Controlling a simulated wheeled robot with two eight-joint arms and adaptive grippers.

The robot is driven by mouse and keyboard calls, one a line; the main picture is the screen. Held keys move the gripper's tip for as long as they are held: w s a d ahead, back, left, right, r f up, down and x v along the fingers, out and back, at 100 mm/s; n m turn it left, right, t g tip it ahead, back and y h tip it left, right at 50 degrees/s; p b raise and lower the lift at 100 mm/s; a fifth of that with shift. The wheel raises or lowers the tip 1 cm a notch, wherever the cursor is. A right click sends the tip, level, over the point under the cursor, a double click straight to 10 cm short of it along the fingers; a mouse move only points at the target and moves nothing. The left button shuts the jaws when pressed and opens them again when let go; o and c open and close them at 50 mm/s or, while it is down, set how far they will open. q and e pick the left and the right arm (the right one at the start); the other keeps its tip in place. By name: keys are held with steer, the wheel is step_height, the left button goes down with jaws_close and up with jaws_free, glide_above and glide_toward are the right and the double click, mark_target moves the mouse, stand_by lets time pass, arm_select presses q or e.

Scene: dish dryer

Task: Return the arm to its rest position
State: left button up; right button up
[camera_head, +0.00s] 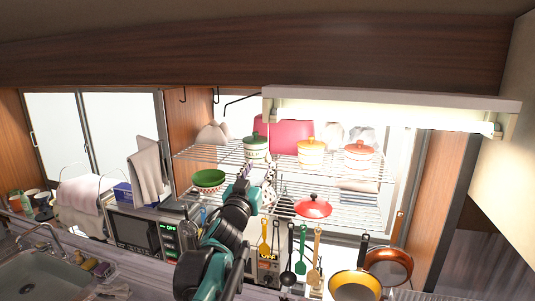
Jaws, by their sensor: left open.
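My left arm, dark with teal parts, rises from the bottom middle of the head view. Its gripper (243,181) is open, in front of the wire dish rack (290,200), just right of the green bowl (208,178). A white patterned item (268,192) stands close to the right of the gripper; I cannot tell whether they touch. No object shows clearly between the fingers. My right gripper is not in view.
Lidded pots (311,152) stand on the upper shelf. A red lid (313,207) sits below. Utensils (288,260) and pans (355,283) hang at lower right. A microwave (135,232) and sink (40,275) are at left. A lit lamp (385,116) hangs above.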

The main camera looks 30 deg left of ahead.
arm_select(q)
steer(key=s+d+f+g+b, duration=0.25)
steer(key=f+b, duration=0.35)
steer(key=f, duration=0.6)
steer(key=s+d+f+n+g+b, duration=0.1)
steer(key=s+d+f+g+b, duration=0.2)
steer(key=f+b, duration=0.65)
steer(key=s+d+f+g+b, duration=0.1)
steer(key=s+d+f+b, duration=0.25)
steer(key=f, duration=1.15)
steer(key=s+d+f+m+g+h+b, duration=0.1)
steer(key=s+d+f+g+b, duration=0.1)
steer(key=f, duration=0.8)
steer(key=s+d+f+m+g+h+b, duration=0.1)
steer(key=s+d+f+b, duration=0.4)
steer(key=f, duration=0.5)
steer(key=s+d+f+m+g+h+b, duration=0.1)
steer(key=s+d+f+g+h+b, duration=0.1)
steer(key=s+f+b, duration=0.4)
step_height(320, 180, down, 5)
steer(key=shift+s+d+r+m+g+h, duration=0.2)
steer(key=shift+s+d+m+g+h, duration=0.25)
steer(key=shift+s+d, duration=0.7)
steer(key=shift+w, duration=0.1)
